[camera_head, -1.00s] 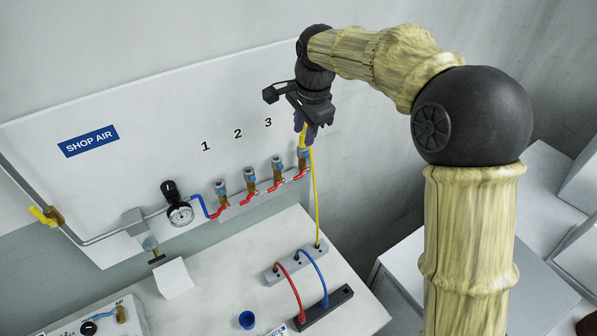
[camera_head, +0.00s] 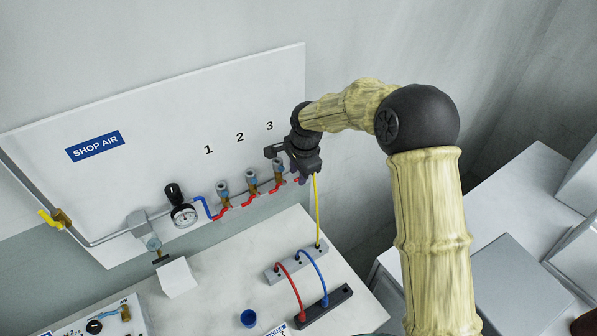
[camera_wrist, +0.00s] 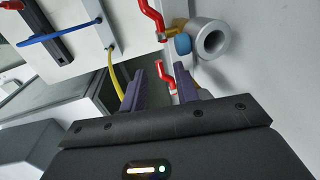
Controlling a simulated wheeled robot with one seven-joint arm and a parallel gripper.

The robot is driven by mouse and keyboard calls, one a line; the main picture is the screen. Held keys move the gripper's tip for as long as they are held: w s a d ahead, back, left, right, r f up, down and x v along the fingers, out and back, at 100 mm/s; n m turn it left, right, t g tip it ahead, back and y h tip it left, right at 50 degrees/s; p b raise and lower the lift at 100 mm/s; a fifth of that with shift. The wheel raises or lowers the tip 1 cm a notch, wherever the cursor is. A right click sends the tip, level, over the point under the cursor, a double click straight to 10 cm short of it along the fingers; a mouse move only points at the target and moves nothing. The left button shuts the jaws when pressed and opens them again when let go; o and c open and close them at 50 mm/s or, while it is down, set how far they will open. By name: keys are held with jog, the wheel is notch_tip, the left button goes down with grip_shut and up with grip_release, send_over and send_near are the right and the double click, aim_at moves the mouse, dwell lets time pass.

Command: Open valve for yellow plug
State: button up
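The yellow hose (camera_head: 317,212) rises from a grey block on the bench to the right end of the valve row, where its plug is hidden behind my gripper (camera_head: 301,181). It also shows in the wrist view (camera_wrist: 114,72), left of the fingers. Several valves with red handles line the wall panel; one handle (camera_head: 276,187) is just left of my gripper. In the wrist view, my gripper (camera_wrist: 160,84) has its two purple fingers apart, with a red handle (camera_wrist: 165,74) seen in the gap between them. Contact cannot be told. Another red handle (camera_wrist: 152,14) is above.
The grey block (camera_head: 296,263) and a black strip (camera_head: 324,306) are joined by red and blue cables. A blue cup (camera_head: 248,318) and white block (camera_head: 177,277) stand on the bench.

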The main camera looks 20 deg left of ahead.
jog(key=shift+a+f, duration=0.1)
jog(key=shift+f, duration=0.45)
jog(key=shift+c, duration=0.2)
grip_shut()
jog(key=shift+f, duration=0.1)
